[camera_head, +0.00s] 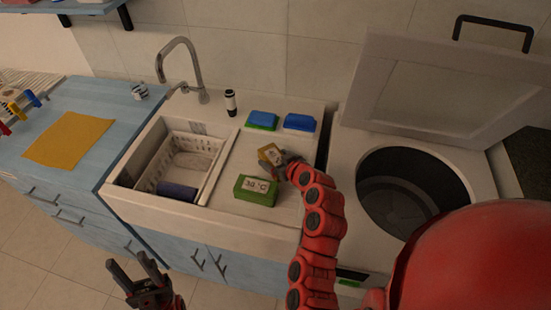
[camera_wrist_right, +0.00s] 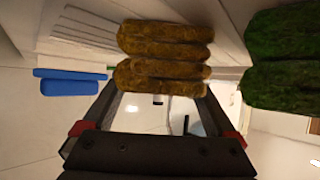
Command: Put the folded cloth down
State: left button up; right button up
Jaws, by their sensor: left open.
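A folded yellow-brown cloth (camera_head: 270,154) is at the tip of my right gripper (camera_head: 288,166), above the counter right of the sink. In the right wrist view the cloth (camera_wrist_right: 163,58) spans the gap between the fingers of my right gripper (camera_wrist_right: 160,95), which looks shut on it. The head view does not show clearly whether the cloth touches the counter. My left gripper (camera_head: 131,263) is open and empty, low in front of the blue cabinet.
A green folded item (camera_head: 256,190) lies close in front, and blue-topped items (camera_head: 298,122) lie behind. A white basket (camera_head: 180,162) stands in the sink. An open washer (camera_head: 410,190) is at right. A yellow mat (camera_head: 68,139) lies on the left counter.

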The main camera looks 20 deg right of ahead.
aim_at(277, 160)
jog(key=shift+o, duration=0.2)
jog(key=shift+r, duration=0.25)
jog(key=shift+s, duration=0.2)
jog(key=b+v, duration=0.1)
jog(key=v, duration=0.4)
jog(key=shift+s+b, duration=0.25)
jog(key=shift+b, duration=0.15)
jog(key=p+v, duration=0.5)
jog(key=v, duration=0.1)
jog(key=shift+r, duration=0.15)
